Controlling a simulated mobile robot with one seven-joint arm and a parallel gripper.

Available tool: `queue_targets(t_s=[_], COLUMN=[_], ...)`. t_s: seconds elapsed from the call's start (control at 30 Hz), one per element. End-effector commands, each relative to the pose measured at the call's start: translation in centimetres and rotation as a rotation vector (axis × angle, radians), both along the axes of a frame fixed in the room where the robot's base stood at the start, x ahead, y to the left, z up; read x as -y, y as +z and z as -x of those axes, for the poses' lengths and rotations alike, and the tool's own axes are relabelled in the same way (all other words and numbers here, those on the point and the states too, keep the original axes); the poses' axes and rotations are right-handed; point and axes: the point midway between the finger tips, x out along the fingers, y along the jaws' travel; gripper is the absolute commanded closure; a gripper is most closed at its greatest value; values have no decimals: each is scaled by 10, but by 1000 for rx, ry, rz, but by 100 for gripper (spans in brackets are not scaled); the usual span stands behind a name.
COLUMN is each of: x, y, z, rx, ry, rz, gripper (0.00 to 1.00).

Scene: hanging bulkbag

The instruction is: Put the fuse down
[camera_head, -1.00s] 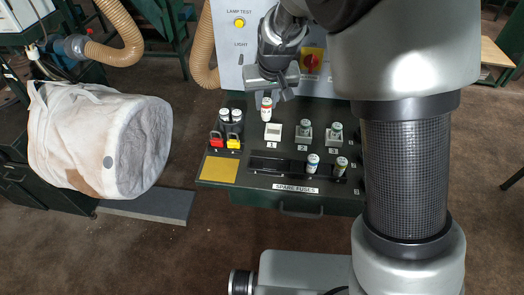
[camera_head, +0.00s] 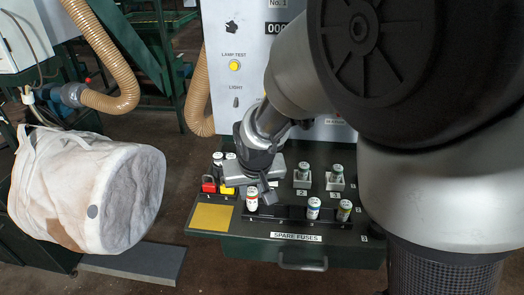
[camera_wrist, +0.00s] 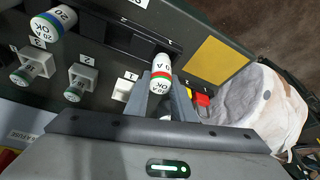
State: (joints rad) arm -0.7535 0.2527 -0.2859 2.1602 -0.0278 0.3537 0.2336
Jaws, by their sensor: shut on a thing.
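My gripper (camera_head: 262,190) is shut on a white fuse (camera_head: 252,200) with a red band and holds it upright.
Holders 2 (camera_head: 302,178) and 3 (camera_head: 336,178) each carry a green-banded fuse behind the rack. A red padlock (camera_head: 209,185) and a yellow padlock (camera_head: 227,188) sit left of my gripper. A yellow plate (camera_head: 211,217) lies front left. A white bulk bag (camera_head: 85,190) hangs farther left.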

Motion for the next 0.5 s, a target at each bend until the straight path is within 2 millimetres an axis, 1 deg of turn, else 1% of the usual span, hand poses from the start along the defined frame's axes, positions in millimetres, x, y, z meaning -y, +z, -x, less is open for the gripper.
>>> queue_targets(t_s=[0.03, 0.1, 0.37, 0.5], x=[0, 0, 0, 0], y=[-11, -19, -19, -24], z=[0, 0, 0, 0], rx=[-3, -2, 1, 1], ry=[-1, -2, -1, -1], rz=[1, 1, -1, -1], gripper=[100, 100, 100, 100])
